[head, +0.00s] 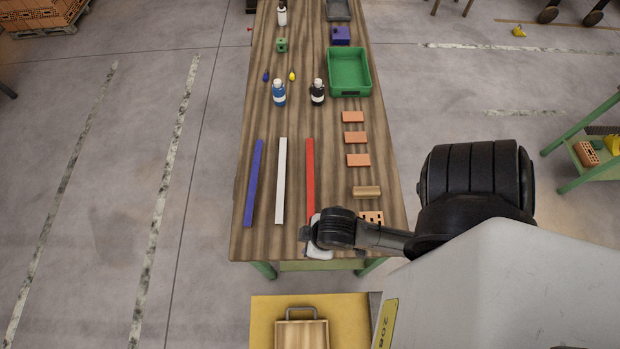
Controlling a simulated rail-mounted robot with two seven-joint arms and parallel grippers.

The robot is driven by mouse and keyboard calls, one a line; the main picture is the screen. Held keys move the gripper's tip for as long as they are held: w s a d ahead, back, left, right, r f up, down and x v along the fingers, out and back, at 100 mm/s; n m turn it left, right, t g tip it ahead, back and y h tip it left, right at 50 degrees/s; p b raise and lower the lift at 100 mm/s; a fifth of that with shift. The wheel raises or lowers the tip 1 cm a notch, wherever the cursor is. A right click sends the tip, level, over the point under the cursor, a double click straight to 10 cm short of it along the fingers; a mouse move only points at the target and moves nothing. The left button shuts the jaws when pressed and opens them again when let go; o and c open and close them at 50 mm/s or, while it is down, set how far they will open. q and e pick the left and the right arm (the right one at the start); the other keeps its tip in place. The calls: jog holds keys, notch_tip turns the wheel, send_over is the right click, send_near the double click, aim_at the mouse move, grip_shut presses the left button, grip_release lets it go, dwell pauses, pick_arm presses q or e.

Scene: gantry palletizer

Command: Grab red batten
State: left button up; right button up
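The red batten (310,175) lies lengthwise on the wooden table, to the right of a white batten (281,181) and a blue batten (254,183). My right gripper (316,240) is over the near end of the red batten, close to the table's front edge. The wrist hides that end of the batten and most of the fingers. I cannot tell whether the fingers are open or shut, or whether they touch the batten. My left gripper is not in view.
Right of the red batten are several orange tiles (358,160), a wooden block (366,192) and a holed brick (371,217). Farther back stand a blue bottle (279,94), a black bottle (317,94) and a green bin (332,75). The table's front left corner is clear.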

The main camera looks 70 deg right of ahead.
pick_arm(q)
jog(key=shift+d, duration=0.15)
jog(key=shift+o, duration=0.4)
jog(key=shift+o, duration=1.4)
